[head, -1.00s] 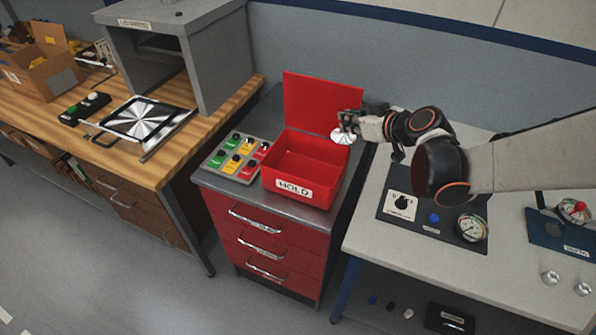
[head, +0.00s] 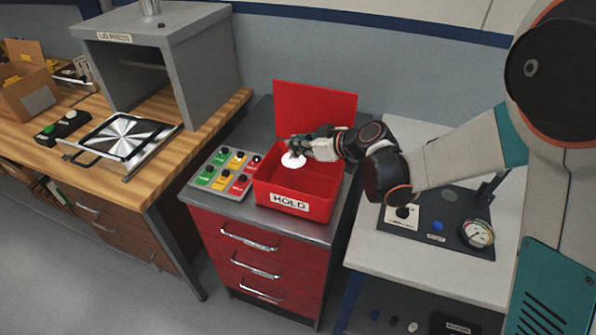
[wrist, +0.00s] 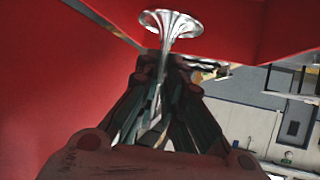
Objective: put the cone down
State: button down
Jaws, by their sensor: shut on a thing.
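A shiny pale metal cone (head: 293,160) with a flared end is held by my gripper (head: 297,146) over the open red box. In the wrist view the cone (wrist: 171,24) sticks out beyond the fingertips (wrist: 165,68), its wide flared end facing away. My gripper is shut on its narrow part. The red box (head: 322,208), labelled HOLD, stands on the red drawer cabinet with its lid (head: 325,105) raised at the back. I cannot tell whether the cone is above the rim or slightly inside. The box floor I can see looks empty.
A button panel (head: 224,172) with green, yellow and red labels stands left of the box. A grey lid press (head: 150,60) and a metal plate in a frame (head: 122,137) are on the wooden bench. A gauge panel (head: 437,230) lies on the right bench.

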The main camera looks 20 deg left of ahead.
aim_at(300, 162)
jog(key=shift+f+b, duration=1.1)
jog(key=shift+f, duration=2.6)
jog(key=shift+f, duration=0.15)
jog(key=c, duration=1.7)
grip_release()
jog(key=shift+d+r, duration=0.25)
jog(key=shift+r, duration=0.1)
jog(key=p+v, duration=0.3)
jog(key=v, duration=0.8)
jog(key=shift+s+d, duration=0.15)
jog(key=shift+d, duration=0.05)
jog(key=shift+r, duration=0.1)
